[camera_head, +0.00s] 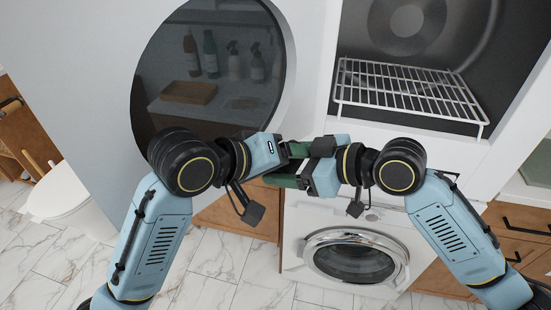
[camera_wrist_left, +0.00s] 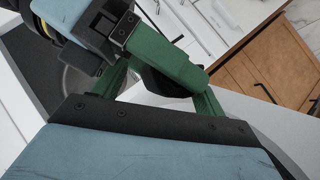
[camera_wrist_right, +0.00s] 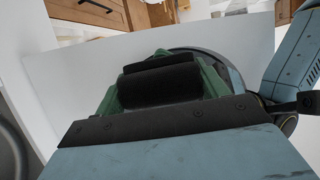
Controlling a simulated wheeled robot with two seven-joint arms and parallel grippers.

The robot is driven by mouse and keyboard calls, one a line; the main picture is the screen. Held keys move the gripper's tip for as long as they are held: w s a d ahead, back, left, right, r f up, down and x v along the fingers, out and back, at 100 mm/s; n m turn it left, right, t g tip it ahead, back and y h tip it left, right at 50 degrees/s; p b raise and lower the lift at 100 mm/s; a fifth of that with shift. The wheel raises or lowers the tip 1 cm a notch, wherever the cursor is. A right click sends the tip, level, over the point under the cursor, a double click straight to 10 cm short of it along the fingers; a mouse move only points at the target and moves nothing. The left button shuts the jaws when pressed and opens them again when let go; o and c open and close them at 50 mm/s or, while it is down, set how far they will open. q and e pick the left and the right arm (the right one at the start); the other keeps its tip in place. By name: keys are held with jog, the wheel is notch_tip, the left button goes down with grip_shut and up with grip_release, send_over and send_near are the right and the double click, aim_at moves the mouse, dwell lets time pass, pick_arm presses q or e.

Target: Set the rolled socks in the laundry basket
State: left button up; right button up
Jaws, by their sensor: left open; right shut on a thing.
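The rolled socks look like a dark roll (camera_wrist_right: 160,86) held between the green fingers of my right gripper (camera_wrist_right: 163,72) in the right wrist view. In the left wrist view part of a dark shape, likely the socks (camera_wrist_left: 160,84), shows behind a green finger. My left gripper (camera_head: 296,165) is open, its fingers close to the right gripper (camera_head: 318,160) in the head view. The two grippers meet in mid-air in front of the cabinet and washer. The socks are mostly hidden by the grippers in the head view. No laundry basket shows in any view.
A front-loading washer (camera_head: 356,255) stands below, with an open compartment holding a white wire rack (camera_head: 410,92) above. A white toilet (camera_head: 65,200) is at far left and wooden drawers (camera_head: 518,235) at right. Marble floor is open at lower left.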

pick_arm(q)
jog(key=c, duration=0.7)
jog(key=shift+r, duration=0.1)
jog(key=shift+c, duration=0.9)
pick_arm(e)
jog(key=o, duration=1.1)
jog(key=shift+c, duration=0.2)
